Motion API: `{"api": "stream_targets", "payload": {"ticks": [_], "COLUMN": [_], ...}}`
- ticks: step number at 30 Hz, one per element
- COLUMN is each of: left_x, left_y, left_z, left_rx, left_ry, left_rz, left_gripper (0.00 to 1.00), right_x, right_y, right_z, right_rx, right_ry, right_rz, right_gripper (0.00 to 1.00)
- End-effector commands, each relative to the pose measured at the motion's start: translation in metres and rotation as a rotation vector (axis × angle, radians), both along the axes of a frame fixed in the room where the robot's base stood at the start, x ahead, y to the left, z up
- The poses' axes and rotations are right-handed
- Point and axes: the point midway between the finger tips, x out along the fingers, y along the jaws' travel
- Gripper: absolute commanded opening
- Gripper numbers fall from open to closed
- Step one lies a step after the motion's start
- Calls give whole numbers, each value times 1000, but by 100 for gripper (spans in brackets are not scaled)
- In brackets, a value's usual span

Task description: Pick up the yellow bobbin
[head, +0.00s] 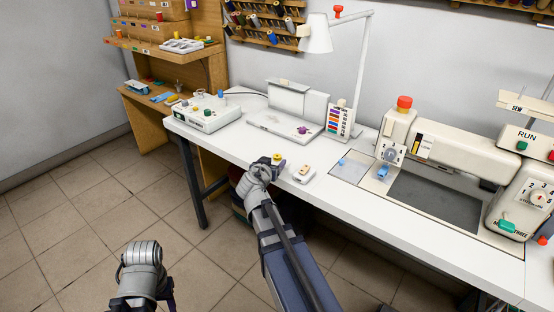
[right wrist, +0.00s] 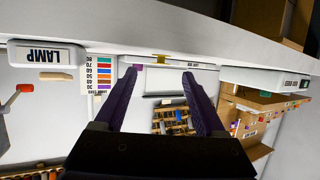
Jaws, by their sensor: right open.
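The yellow bobbin (head: 277,156) is a small yellow piece at the front edge of the white table, just beyond my right gripper (head: 278,165). In the right wrist view a small yellow piece (right wrist: 161,58) shows beyond and between the tips of my right gripper (right wrist: 160,74), whose two purple fingers are spread and hold nothing. I cannot tell how far the tips are from it. My left arm's end (head: 142,262) is low at the left, over the floor and away from the table; its fingers are mostly hidden.
A small white box (head: 303,174) stands right of the bobbin. Behind are a flat device with a purple knob (head: 296,128), a colour chart (head: 340,120) and a lamp (head: 316,36). A control box (head: 207,114) stands left, a sewing machine (head: 450,155) right. The table's front edge (head: 222,153) is close.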

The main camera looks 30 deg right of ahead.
Motion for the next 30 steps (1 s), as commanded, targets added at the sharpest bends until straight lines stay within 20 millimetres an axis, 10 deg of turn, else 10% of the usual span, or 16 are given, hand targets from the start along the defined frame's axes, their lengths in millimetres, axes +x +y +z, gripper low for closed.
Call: {"api": "stream_targets", "payload": {"ticks": [15, 30], "left_x": [0, 0], "left_y": [0, 0], "left_z": [-14, -14], "left_rx": [0, 0], "left_ry": [0, 0], "left_rz": [0, 0], "left_gripper": [50, 50], "right_x": [29, 29], "right_y": [-27, -27], "right_z": [-14, -14], "right_rx": [0, 0], "right_ry": [0, 0], "right_rz": [0, 0], "right_gripper": [72, 17]}}
